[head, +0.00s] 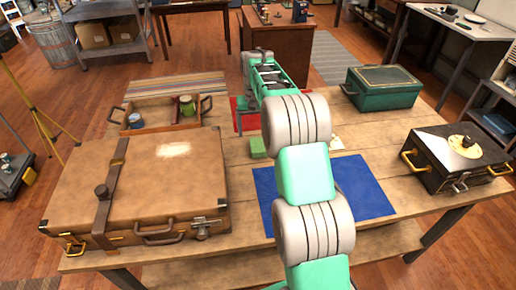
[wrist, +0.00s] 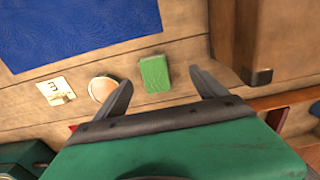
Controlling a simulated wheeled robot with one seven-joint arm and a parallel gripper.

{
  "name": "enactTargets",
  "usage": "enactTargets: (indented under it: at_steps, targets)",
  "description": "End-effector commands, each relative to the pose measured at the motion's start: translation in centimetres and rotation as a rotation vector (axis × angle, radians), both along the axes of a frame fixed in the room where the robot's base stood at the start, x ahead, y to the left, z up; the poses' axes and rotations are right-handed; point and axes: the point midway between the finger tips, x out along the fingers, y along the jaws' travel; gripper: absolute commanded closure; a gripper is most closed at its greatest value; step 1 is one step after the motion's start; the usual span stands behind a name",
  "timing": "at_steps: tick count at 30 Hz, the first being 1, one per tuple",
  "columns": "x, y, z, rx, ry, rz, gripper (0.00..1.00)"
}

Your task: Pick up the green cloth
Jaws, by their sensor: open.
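The green cloth (head: 258,147) is a small folded rectangle lying flat on the wooden table, just left of my arm in the head view. In the wrist view the green cloth (wrist: 155,74) lies between and beyond my two fingertips, with clear space on both sides. My gripper (wrist: 162,82) is open and empty, and its fingers are apart from the cloth. In the head view my arm hides part of the table, and the fingertips cannot be made out.
A large brown suitcase (head: 150,190) fills the table's left, with a wooden tray (head: 160,127) behind it. A blue mat (head: 360,188) lies in front. A round disc (wrist: 102,89) and white card (wrist: 56,91) lie near the cloth. A green case (head: 383,88) and black box (head: 455,160) stand right.

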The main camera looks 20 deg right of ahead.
Motion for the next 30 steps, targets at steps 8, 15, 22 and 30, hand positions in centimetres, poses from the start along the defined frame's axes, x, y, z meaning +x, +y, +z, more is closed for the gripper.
enactTargets:
  at_steps: [8,15,22,30]
  targets:
    - [2.9,-2.5,-4.4,0.003,0.023,-0.037,0.18]
    - [2.9,-2.5,-7.8,0.004,0.025,-0.036,0.18]
    - [3.1,-2.6,-11.3,0.003,0.022,-0.036,0.18]
    - [3.1,-2.6,-11.6,0.003,0.021,-0.036,0.22]
